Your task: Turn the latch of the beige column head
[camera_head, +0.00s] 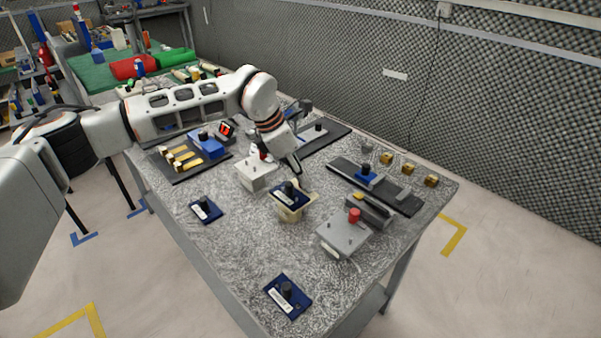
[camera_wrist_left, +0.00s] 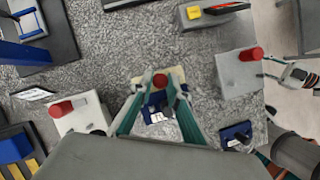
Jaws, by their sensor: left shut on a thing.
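The beige column head (camera_head: 298,213) stands mid-table. In the left wrist view the beige head (camera_wrist_left: 178,73) carries a red latch knob (camera_wrist_left: 160,81). My left gripper (camera_head: 297,168) reaches down behind the black knob; in its wrist view its teal fingers (camera_wrist_left: 161,88) close on either side of the red knob, which the head view hides. What looks like my right gripper (camera_wrist_left: 285,73) shows at the right edge of the wrist view; its jaws are unclear.
A white box with a red knob (camera_head: 256,176) stands close left of the beige head. A grey box with a red knob (camera_head: 342,238) stands to the right. Blue plates (camera_head: 205,210) lie on the table's near part, with bare grey surface between them.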

